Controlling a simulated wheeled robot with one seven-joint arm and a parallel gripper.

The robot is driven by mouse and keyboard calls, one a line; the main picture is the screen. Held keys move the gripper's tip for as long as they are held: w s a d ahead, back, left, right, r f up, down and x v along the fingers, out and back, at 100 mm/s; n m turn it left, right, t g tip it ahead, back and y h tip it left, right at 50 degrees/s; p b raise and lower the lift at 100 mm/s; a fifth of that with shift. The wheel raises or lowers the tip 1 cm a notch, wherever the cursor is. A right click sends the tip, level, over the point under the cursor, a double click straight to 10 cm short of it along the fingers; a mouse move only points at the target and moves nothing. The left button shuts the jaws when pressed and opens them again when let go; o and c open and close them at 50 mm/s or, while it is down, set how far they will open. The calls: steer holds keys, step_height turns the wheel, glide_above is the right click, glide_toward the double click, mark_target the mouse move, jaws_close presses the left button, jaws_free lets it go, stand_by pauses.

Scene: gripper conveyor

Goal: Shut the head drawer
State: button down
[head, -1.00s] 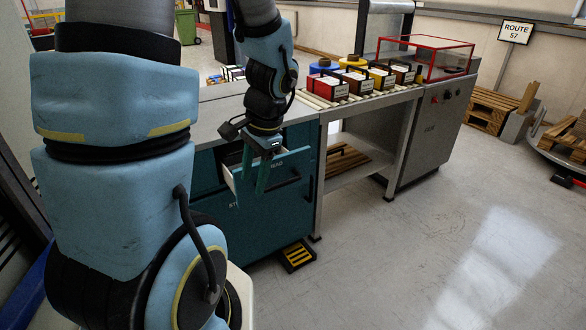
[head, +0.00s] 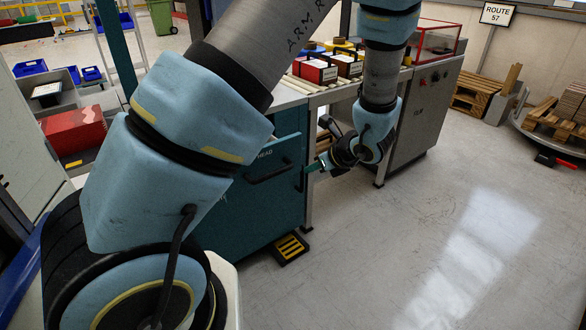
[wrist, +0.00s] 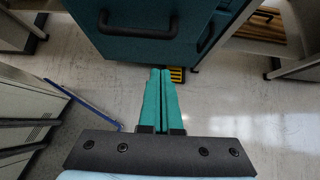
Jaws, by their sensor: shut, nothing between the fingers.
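The head drawer (head: 262,163), a teal front lettered HEAD with a dark bar handle (head: 270,174), is at the top of the teal cabinet (head: 262,215). It stands out from the cabinet; my arm hides its inside and left part in the head view. In the wrist view the drawer front (wrist: 115,45) fills the top, its handle facing me. My gripper (head: 311,168) is shut and empty, just off the drawer's right end in the head view. In the wrist view its fingertips (wrist: 160,71) show just below the drawer's edge; I cannot tell whether they touch.
A black and yellow step (head: 289,248) lies on the floor by the cabinet. A red crate (head: 73,131) is at the left.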

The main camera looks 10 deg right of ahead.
steer(key=w+r+p+x, duration=0.1)
steer(key=x, duration=0.8)
steer(key=shift+w+a, duration=0.3)
steer(key=shift+a, duration=0.15)
steer(key=shift+r, duration=0.1)
steer(key=shift+w, duration=0.1)
steer(key=w+a+b, duration=0.1)
steer(key=w+a, duration=0.1)
steer(key=w, duration=0.2)
steer(key=w+a+b, duration=0.1)
steer(key=w+a, duration=0.1)
steer(key=w, duration=0.3)
steer(key=w+a+b, duration=0.1)
steer(key=w+a, duration=0.1)
steer(key=w, duration=0.2)
steer(key=shift+w+a+b, duration=0.25)
steer(key=shift+w+b, duration=0.05)
steer(key=shift+w+a+r, duration=0.1)
steer(key=shift+w+a, duration=0.05)
steer(key=shift+w, duration=0.1)
